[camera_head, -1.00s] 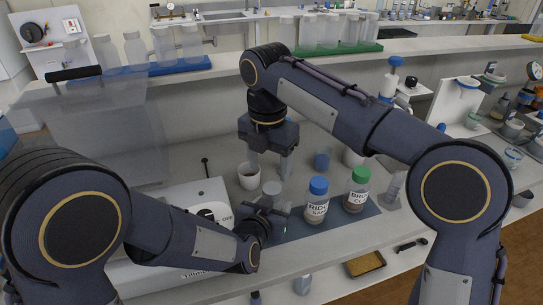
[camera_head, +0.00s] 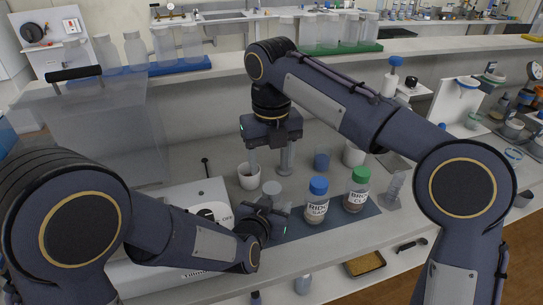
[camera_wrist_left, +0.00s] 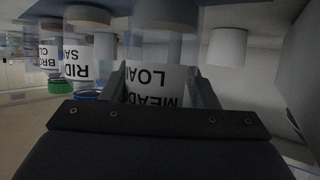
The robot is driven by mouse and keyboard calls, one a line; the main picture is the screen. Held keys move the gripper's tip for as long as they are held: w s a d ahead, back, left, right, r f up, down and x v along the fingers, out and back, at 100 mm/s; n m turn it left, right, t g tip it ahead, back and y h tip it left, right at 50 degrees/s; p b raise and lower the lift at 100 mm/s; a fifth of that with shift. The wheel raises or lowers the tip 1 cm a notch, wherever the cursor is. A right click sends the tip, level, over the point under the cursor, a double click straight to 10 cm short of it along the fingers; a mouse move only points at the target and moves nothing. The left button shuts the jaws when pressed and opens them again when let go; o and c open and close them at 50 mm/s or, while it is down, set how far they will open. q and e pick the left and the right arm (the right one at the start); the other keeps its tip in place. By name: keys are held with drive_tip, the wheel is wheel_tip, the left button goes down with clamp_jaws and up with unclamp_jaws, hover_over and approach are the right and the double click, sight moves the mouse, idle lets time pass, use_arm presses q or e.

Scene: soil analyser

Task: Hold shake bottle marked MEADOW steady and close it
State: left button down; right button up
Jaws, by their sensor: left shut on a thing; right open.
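The MEADOW bottle (camera_wrist_left: 155,88) shows its label upside down in the left wrist view, between the fingers of my left gripper (camera_wrist_left: 165,85). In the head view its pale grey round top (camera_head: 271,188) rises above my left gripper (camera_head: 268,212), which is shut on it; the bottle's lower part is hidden. I cannot tell whether that top is a cap or the open mouth. My right gripper (camera_head: 271,168) is open and empty, pointing down, with its fingers apart just above the bottle top.
A blue-capped bottle (camera_head: 317,203) and a green-capped bottle (camera_head: 357,190) stand close to the right on a dark mat (camera_head: 295,228). A white machine (camera_head: 180,205) is at left.

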sight(272, 188)
wheel_tip(272, 188, down, 8)
drive_tip(key=shift+r, duration=0.25)
drive_tip(key=shift+c, duration=0.3)
drive_tip(key=c, duration=1)
drive_tip(key=shift+o, duration=0.2)
drive_tip(key=m, duration=1.6)
drive_tip(key=o, duration=1.1)
drive_tip(key=shift+d, duration=0.1)
